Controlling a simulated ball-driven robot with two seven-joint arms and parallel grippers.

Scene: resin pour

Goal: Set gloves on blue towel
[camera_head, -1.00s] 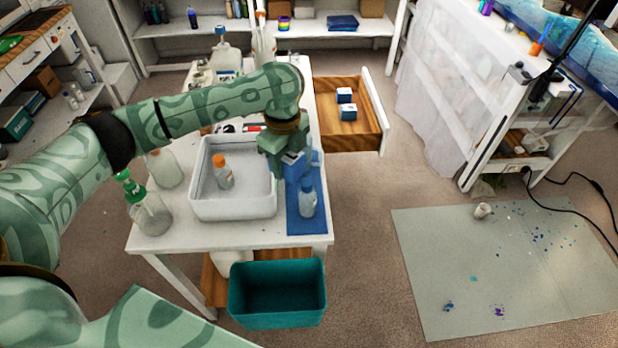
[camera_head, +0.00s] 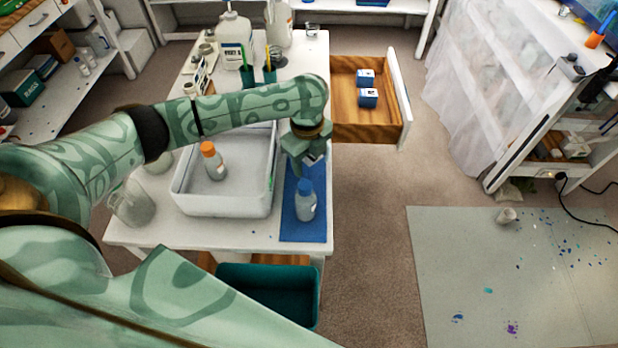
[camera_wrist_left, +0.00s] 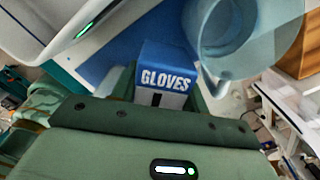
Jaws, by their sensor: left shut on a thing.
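A blue and white gloves box (camera_wrist_left: 166,76) is in the left wrist view, with the word GLOVES facing the camera. My left gripper (camera_head: 306,163) is shut on it; in the head view the box is mostly hidden by the gripper. The blue towel (camera_head: 290,225) lies along the right edge of the white table. The gripper and box are over the towel's far part. It also shows under the box in the wrist view (camera_wrist_left: 112,52). I cannot tell whether the box touches the towel. My right gripper is not in view.
A white tray (camera_head: 222,205) with an orange-capped bottle (camera_head: 213,163) is left of the towel. An open drawer (camera_head: 350,128) holds two blue-white boxes. A teal bin (camera_head: 268,290) is below.

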